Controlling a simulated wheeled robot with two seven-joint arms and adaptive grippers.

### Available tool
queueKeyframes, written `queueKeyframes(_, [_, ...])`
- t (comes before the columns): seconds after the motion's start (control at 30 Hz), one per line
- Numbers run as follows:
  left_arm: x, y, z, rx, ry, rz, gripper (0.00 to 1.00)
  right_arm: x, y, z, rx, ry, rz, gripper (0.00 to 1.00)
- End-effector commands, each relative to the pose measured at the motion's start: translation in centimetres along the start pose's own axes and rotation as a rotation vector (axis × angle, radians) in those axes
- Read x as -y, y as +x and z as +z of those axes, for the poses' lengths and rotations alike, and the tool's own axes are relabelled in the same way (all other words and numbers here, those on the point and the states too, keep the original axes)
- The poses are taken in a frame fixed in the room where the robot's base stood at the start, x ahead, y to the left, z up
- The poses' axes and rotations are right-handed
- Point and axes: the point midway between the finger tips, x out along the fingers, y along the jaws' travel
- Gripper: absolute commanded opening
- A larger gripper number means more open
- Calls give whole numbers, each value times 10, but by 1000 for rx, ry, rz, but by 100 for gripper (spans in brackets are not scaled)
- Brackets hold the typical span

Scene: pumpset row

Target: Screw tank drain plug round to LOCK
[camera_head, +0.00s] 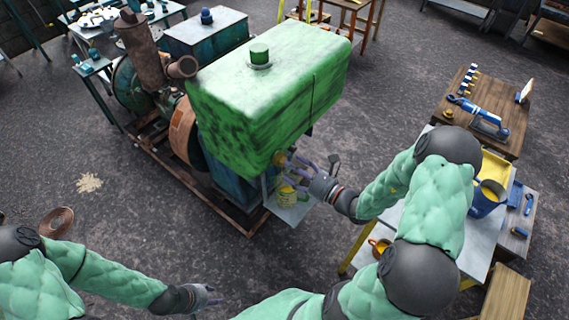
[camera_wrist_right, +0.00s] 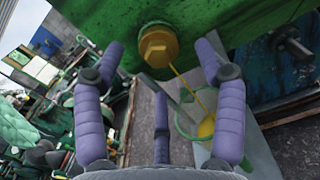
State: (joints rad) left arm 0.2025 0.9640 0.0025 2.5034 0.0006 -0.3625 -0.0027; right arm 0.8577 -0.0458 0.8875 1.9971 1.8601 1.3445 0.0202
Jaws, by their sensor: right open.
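The yellow tank drain plug (camera_head: 279,158) sits low on the near end of the green tank (camera_head: 270,80). In the right wrist view the plug (camera_wrist_right: 158,45) shows a hexagonal head, and a thin yellow stream runs from it. The stream falls towards a green-rimmed container (camera_wrist_right: 183,118) with yellow liquid inside. My right gripper (camera_head: 299,171) is open, its purple fingers on either side of the plug and apart from it. My left gripper (camera_head: 208,296) is open and empty above the floor at the bottom. No LOCK mark can be read.
The pump set's rusty skid frame (camera_head: 185,178) lies under the tank. On the right stand a wooden-topped table (camera_head: 500,100) with a blue tool (camera_head: 475,110) and a pale table holding a blue bucket (camera_head: 483,205). Open floor lies left of the skid.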

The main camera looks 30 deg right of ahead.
Motion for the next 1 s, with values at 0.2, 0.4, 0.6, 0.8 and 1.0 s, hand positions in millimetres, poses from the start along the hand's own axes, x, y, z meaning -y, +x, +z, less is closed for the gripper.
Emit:
queueKeyframes(0.2, [2, 6, 0, 0, 0, 0, 40, -1, 27, -1, 0, 1, 3, 71])
queueKeyframes(0.4, [3, 8, 0, 0, 0, 0, 40, -1, 37, 0, 1, 2, 1, 71])
queueKeyframes(0.6, [3, 8, 0, 0, 0, 0, 40, 0, 38, 0, 0, 1, 0, 71])
queueKeyframes(0.8, [3, 8, 0, -1, 0, 0, 40, 0, 38, 0, 0, 1, 0, 43])
queueKeyframes(1.0, [3, 8, 0, 0, 0, 0, 40, 0, 38, 0, -1, 2, 0, 7])
